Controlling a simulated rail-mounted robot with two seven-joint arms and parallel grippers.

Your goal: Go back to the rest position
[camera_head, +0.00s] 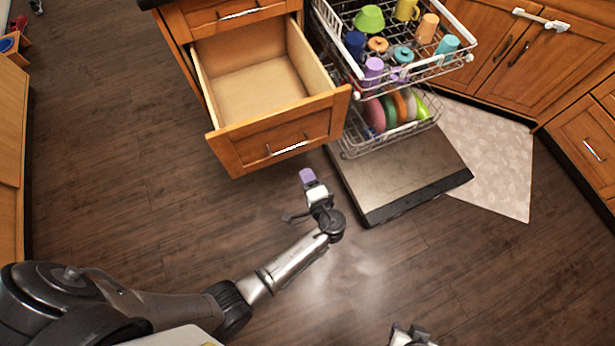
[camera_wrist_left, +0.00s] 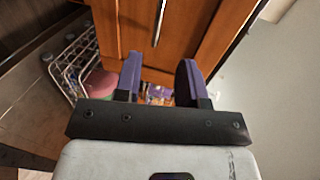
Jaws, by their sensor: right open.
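My left gripper (camera_head: 307,178) is over the floor in front of the open drawer (camera_head: 252,90), at the end of my outstretched left arm. In the left wrist view its two purple fingers (camera_wrist_left: 160,68) stand apart with nothing between them. An orange wooden front with a metal handle shows beyond the fingers. My right gripper (camera_head: 411,335) shows only in part at the bottom edge of the head view, well away from the furniture. I see nothing held in it.
The drawer is pulled out and empty. Beside it the dishwasher door (camera_head: 400,180) is down, with its upper rack (camera_head: 440,68) of cups and lower rack (camera_head: 405,130) of plates pulled out. A pale mat (camera_head: 490,160) lies to the right. The floor in front is clear.

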